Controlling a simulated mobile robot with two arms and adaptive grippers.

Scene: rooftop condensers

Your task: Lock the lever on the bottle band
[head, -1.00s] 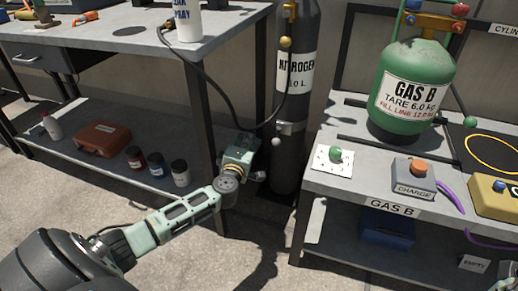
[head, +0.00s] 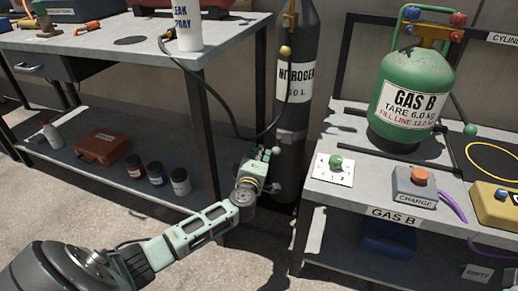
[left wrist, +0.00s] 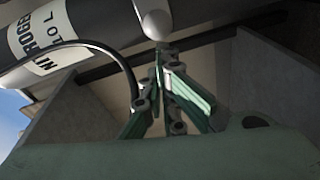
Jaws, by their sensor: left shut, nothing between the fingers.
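The dark grey nitrogen bottle (head: 296,110) stands upright between the workbench and the gas stand. A grey band (head: 290,137) goes around its lower half. A pale ball knob (head: 276,151) shows at the band's left front; I take it for the lever's end. My left gripper (head: 268,154) is shut and empty, close to the knob at the bottle's lower left. In the left wrist view the knob (left wrist: 154,22) is just beyond the closed fingertips (left wrist: 164,50). I cannot tell whether they touch. The band's latch is too small to make out. My right gripper is not in view.
A black hose (head: 222,128) hangs from the workbench (head: 110,62) across to the bottle. The gas stand (head: 345,195) on the right holds a green cylinder (head: 409,95) and a charge box (head: 415,187). Jars stand on the bench's lower shelf. Floor is clear at front.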

